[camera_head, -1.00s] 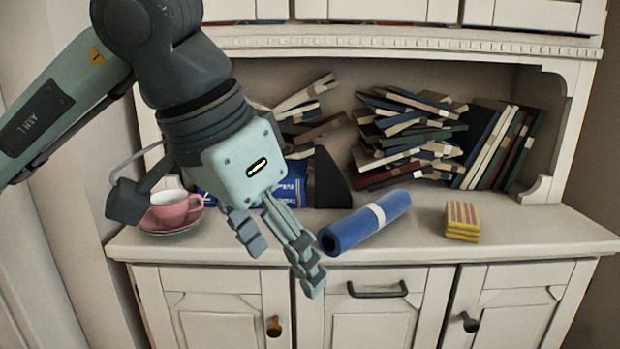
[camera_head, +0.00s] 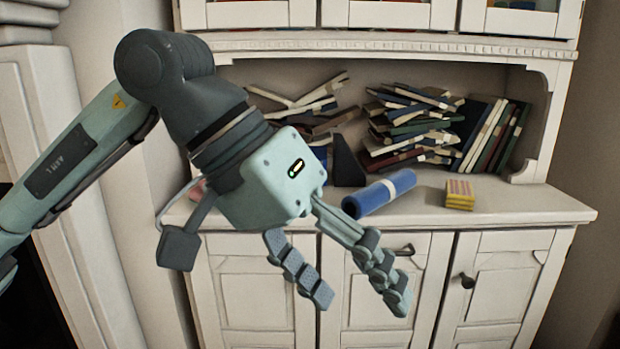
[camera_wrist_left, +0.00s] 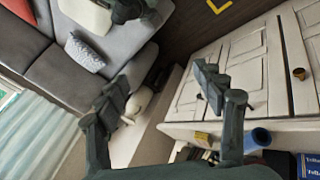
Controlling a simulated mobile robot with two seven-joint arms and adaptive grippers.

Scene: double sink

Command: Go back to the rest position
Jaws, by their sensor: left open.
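My left gripper (camera_head: 360,300) is in the middle of the head view, in front of the white hutch (camera_head: 500,205) and its counter. Its fingers point down and to the right, spread apart with nothing between them. In the left wrist view the two fingers of the gripper (camera_wrist_left: 160,90) also stand wide apart and empty. My right gripper is in neither view.
A blue roll (camera_head: 385,192) and a yellow striped stack (camera_head: 460,195) lie on the counter. Piled books (camera_head: 415,125) fill the shelf. My arm mostly hides a pink cup (camera_head: 197,190). A grey sofa (camera_wrist_left: 65,85) shows in the left wrist view.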

